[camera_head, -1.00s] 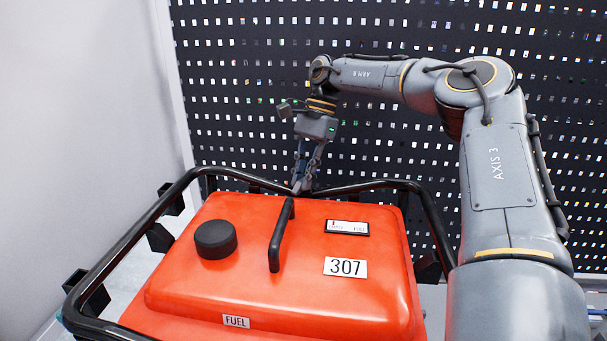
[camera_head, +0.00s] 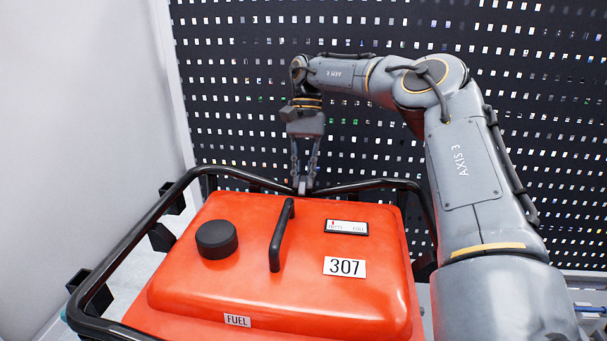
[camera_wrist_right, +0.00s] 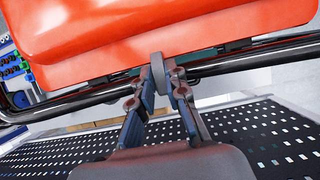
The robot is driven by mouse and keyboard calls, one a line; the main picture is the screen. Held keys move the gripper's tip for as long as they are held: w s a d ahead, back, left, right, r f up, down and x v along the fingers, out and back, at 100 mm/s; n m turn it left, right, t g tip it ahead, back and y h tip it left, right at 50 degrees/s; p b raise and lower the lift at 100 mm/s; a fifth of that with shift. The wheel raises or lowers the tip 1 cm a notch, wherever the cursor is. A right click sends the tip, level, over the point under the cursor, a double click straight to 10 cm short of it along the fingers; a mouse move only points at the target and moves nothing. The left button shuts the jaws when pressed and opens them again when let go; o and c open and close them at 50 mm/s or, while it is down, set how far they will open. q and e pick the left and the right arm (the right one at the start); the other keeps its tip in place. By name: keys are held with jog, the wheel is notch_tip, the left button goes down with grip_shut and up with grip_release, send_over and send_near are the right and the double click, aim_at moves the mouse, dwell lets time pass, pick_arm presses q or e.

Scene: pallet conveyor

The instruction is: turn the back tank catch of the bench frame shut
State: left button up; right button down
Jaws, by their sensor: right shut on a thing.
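The red fuel tank (camera_head: 345,300) sits inside the black tubular bench frame (camera_head: 128,242). My right gripper (camera_head: 303,188) reaches down behind the tank to the frame's back rail. In the right wrist view, its fingertips (camera_wrist_right: 168,78) are shut on a small grey rounded piece, the back tank catch (camera_wrist_right: 176,76), right at the tank's lower edge and the rail. The fingers cover much of the catch, and I cannot tell its exact angle. My left gripper is not in view.
A black filler cap (camera_head: 216,240), an upright black handle (camera_head: 281,236) and a gauge (camera_head: 347,228) are on the tank top. A perforated dark panel (camera_head: 400,150) stands behind the frame. A pale wall (camera_head: 80,120) stands at the left.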

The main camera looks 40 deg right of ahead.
aim_at(303, 179)
jog(key=shift+w+r, duration=0.1)
jog(key=shift+r, duration=0.05)
jog(key=c, duration=1.3)
grip_release()
jog(key=shift+c, duration=0.2)
notch_tip(303, 179, up, 10)
jog(key=shift+f, duration=0.2)
